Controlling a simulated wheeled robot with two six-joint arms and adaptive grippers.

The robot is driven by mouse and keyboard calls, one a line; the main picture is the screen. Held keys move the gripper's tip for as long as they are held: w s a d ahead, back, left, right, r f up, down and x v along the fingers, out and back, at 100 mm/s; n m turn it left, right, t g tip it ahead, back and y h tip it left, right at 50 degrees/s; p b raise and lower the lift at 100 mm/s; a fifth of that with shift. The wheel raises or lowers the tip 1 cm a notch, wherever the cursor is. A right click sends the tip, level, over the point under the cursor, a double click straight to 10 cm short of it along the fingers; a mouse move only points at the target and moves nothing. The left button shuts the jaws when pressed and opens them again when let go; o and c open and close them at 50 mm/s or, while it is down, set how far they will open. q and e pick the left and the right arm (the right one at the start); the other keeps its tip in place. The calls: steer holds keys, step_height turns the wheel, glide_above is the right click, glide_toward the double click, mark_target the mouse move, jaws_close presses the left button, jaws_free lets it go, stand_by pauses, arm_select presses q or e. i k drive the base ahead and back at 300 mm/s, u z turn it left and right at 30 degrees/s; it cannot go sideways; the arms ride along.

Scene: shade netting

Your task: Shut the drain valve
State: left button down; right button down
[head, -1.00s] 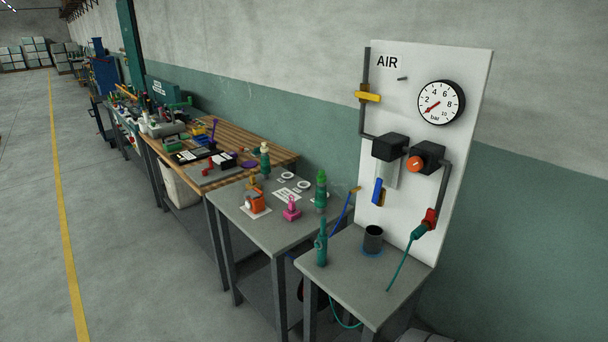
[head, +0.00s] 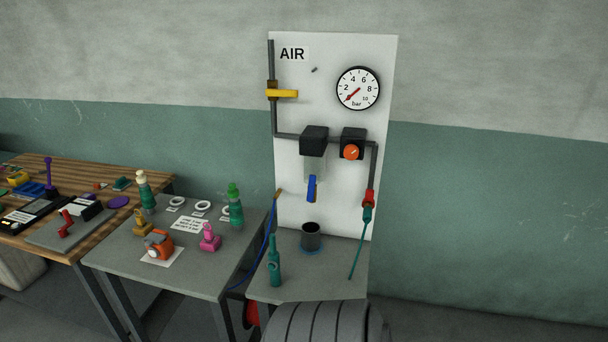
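The AIR panel (head: 335,215) stands upright against the wall, behind a small grey table. A clear bowl (head: 315,169) hangs under a black filter block (head: 313,139). Below the bowl is a blue lever (head: 312,189), which appears to be the drain valve handle. It hangs roughly vertical, in line with the bowl. A dark cup (head: 311,236) stands on the table below it. Neither of my grippers shows in the head view.
A yellow lever (head: 284,93) lies horizontal across the vertical pipe. The gauge (head: 358,89) needle points low, and an orange knob (head: 351,152) sits right of the filter. A teal tool (head: 274,262) stands on the table (head: 330,280). A grey ribbed rounded object (head: 325,324) is in front.

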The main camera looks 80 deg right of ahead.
mark_target(313, 177)
steer(key=z, duration=0.9)
steer(key=i, duration=0.85)
steer(key=z, duration=0.95)
